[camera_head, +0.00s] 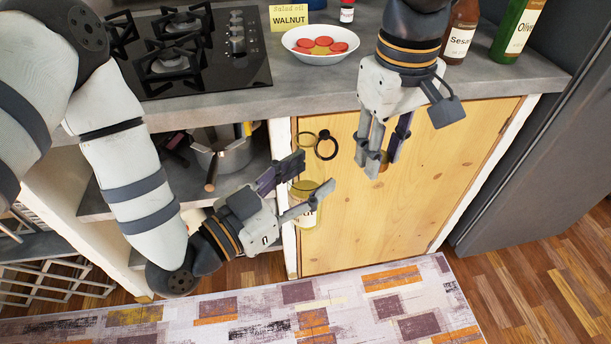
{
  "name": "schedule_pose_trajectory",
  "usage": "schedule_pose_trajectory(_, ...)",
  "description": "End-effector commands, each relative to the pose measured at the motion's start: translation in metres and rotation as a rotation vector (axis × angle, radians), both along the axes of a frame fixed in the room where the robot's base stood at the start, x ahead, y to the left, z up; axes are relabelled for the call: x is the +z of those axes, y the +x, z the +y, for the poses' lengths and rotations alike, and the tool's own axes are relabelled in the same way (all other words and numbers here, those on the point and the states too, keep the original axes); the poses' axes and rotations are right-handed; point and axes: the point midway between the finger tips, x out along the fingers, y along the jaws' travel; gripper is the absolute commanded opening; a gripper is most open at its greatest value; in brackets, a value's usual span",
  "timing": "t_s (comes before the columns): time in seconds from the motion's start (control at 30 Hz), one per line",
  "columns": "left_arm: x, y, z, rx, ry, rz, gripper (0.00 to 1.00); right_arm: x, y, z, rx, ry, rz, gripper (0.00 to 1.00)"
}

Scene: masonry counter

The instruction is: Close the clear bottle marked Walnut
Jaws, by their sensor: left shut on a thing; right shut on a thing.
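My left gripper (309,177) is shut around a clear bottle (306,217) with yellowish contents and a pale label, held in front of the wooden cabinet door. The label's writing is too small to read, and the gripper's fingers hide part of the bottle. My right gripper (379,166) points down, to the right of and higher in the picture than the bottle's body. It is shut on a small brownish thing (383,162), mostly hidden between its fingers; it may be a cap. The two grippers are apart. A yellow card (289,17) reading "Salad oil WALNUT" stands on the counter.
On the counter (440,83) are a gas hob (190,55), a white bowl (320,59) with red and orange discs, and Sesame (461,35) and Olive (512,35) bottles. A pot (220,155) sits on the shelf at left. The cabinet door (450,150) is behind both grippers.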

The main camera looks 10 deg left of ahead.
Motion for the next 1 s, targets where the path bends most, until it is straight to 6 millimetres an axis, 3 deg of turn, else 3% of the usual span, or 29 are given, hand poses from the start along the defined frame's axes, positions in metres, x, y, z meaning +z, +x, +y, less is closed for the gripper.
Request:
schedule_pose_trajectory(0.2,0.001,0.000,0.000,0.000,-0.002,-0.004,0.00,0.064,0.018,0.058,0.255,0.001,0.005,0.18)
schedule_pose_trajectory(0.43,0.002,0.000,0.000,0.000,-0.002,-0.004,0.00,0.113,-0.003,0.097,0.584,-0.011,0.011,0.18)
schedule_pose_trajectory(0.63,0.001,0.000,0.000,0.000,-0.002,-0.004,0.00,0.127,-0.011,0.105,0.686,-0.015,0.015,0.18)
schedule_pose_trajectory(1.0,0.001,0.000,0.000,0.000,-0.002,-0.004,0.00,0.122,-0.011,0.105,0.687,-0.015,0.016,0.18)
